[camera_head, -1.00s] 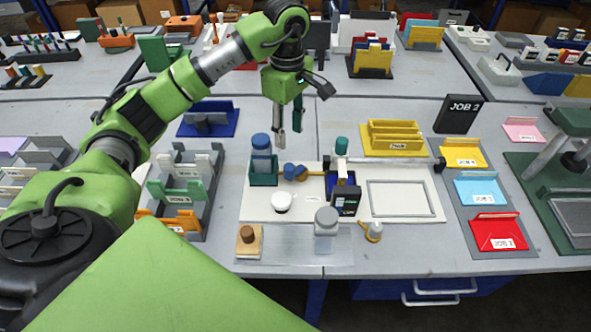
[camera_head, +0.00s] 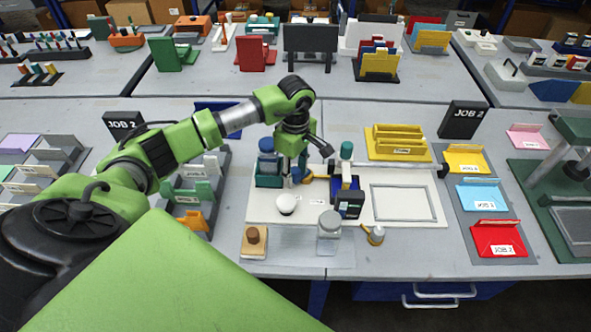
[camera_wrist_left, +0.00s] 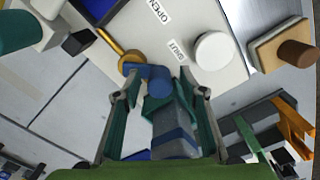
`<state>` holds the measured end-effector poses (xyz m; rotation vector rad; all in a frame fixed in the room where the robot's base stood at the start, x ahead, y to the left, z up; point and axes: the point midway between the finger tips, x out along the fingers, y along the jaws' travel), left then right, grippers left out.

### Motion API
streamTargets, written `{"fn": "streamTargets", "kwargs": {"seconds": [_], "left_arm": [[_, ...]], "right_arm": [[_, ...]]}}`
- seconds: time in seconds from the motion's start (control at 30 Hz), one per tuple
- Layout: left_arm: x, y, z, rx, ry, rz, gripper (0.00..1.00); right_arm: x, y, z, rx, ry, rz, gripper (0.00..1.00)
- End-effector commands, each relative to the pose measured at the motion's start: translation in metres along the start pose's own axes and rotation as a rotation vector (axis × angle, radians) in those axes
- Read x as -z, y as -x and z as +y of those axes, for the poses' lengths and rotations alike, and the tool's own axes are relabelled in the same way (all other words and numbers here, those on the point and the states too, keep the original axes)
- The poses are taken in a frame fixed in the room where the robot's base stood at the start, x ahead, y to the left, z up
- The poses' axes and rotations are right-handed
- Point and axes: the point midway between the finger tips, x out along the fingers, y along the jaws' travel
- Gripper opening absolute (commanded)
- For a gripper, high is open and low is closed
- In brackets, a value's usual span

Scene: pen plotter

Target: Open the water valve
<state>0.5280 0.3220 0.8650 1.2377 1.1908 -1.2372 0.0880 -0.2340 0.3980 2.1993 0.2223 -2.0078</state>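The water valve has a blue body and a brass lever (camera_head: 307,177) that points right in the head view. In the left wrist view the blue valve body (camera_wrist_left: 155,78) appears between the finger lines, and the brass lever (camera_wrist_left: 118,44) extends up-left. OPEN (camera_wrist_left: 159,11) and SHUT (camera_wrist_left: 179,50) labels lie on the white board beside it. My left gripper (camera_head: 291,181) is low over the valve, pointing down, its fingers apart; it also shows in the left wrist view (camera_wrist_left: 158,96). Contact cannot be told. My arm partly hides the valve in the head view. My right gripper is not in view.
A blue-capped bottle (camera_head: 266,146) stands in a teal holder close left of the gripper. A white knob (camera_head: 286,204) is in front, and a black box (camera_head: 349,205) and teal-capped bottle (camera_head: 346,150) are to the right. A clear jar (camera_head: 329,232) stands nearer.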

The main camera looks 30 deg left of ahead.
Motion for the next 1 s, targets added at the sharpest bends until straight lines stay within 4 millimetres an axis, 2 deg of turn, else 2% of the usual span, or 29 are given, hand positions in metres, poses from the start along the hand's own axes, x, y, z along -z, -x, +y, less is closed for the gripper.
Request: {"fn": "streamTargets", "kwargs": {"seconds": [0.23, 0.27, 0.4, 0.77, 1.0], "left_arm": [[-0.0002, -0.0014, 0.0000, 0.000, -0.001, 0.000, 0.38], [-0.0002, -0.0014, 0.0000, 0.000, -0.001, 0.000, 0.36], [-0.0002, -0.0012, 0.0000, 0.000, -0.001, 0.000, 0.00], [-0.0014, -0.0013, 0.0001, -0.001, 0.028, 0.000, 0.00], [-0.0071, -0.0024, -0.0002, -0.001, 0.152, 0.000, 0.00]], "right_arm": [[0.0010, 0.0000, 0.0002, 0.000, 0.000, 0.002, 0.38], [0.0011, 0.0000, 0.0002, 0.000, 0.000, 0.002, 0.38], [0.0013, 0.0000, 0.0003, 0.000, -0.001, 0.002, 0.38], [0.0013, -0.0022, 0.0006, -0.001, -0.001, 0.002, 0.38], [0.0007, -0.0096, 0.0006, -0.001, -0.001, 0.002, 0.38]]}}
